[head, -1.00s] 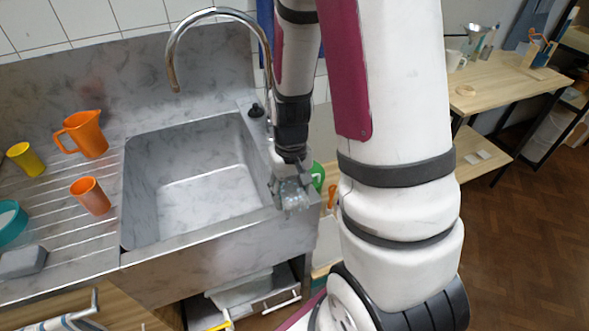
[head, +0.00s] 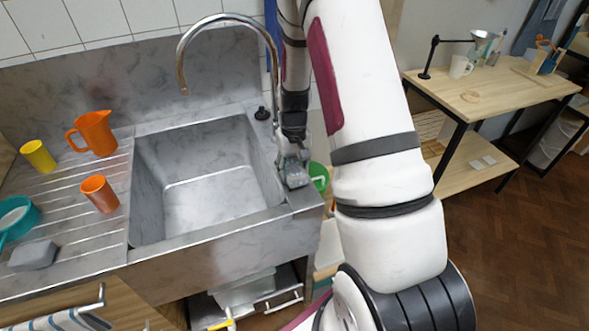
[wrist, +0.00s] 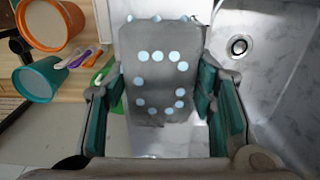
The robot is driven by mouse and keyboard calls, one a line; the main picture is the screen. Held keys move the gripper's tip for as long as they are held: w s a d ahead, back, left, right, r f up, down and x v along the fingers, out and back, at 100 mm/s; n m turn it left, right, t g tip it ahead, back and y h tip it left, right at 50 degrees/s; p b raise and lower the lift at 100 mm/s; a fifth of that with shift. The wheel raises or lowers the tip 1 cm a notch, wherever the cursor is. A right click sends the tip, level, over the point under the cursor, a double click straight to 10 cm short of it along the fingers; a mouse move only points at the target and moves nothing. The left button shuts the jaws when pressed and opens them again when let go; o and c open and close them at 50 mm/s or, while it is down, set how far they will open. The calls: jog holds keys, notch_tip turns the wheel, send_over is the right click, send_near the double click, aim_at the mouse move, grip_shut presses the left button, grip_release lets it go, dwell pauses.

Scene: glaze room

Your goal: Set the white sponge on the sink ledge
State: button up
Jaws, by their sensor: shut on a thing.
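My gripper (wrist: 155,118) is shut on a grey-looking block with pale blue dots (wrist: 153,85), its teal-padded fingers at either side. The block looks like a sponge, but its colour appears grey rather than white. In the head view my gripper (head: 295,172) is at the right side of the sink, over or close to the sink ledge (head: 303,198). I cannot tell whether the block touches the ledge. The steel sink basin (head: 215,185) is empty, and its drain shows in the wrist view (wrist: 238,45). No clearly white sponge shows elsewhere.
The tap (head: 183,75) arches behind.

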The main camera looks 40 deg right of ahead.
aim_at(294, 168)
jog(key=shift+f, duration=0.3)
jog(key=o, duration=1)
jog(key=s+a+r+t+b, duration=0.1)
jog(key=a+r, duration=0.2)
jog(key=r, duration=0.7)
jog(key=s+a+r, duration=0.1)
jog(key=a+r, duration=0.1)
jog(key=r, duration=0.8)
jog(key=s+a+r+n+t, duration=0.1)
jog(key=s+a+r, duration=0.3)
jog(key=s, duration=0.2)
jog(key=s+a+r+n+t, duration=0.1)
jog(key=s+a+r+t, duration=0.1)
jog(key=s+a+r, duration=0.2)
jog(key=s+a+r+n+t, duration=0.1)
jog(key=s+a+r, duration=0.3)
jog(key=s, duration=0.4)
jog(key=shift+s+a+r, duration=0.15)
jog(key=shift+a, duration=0.7)
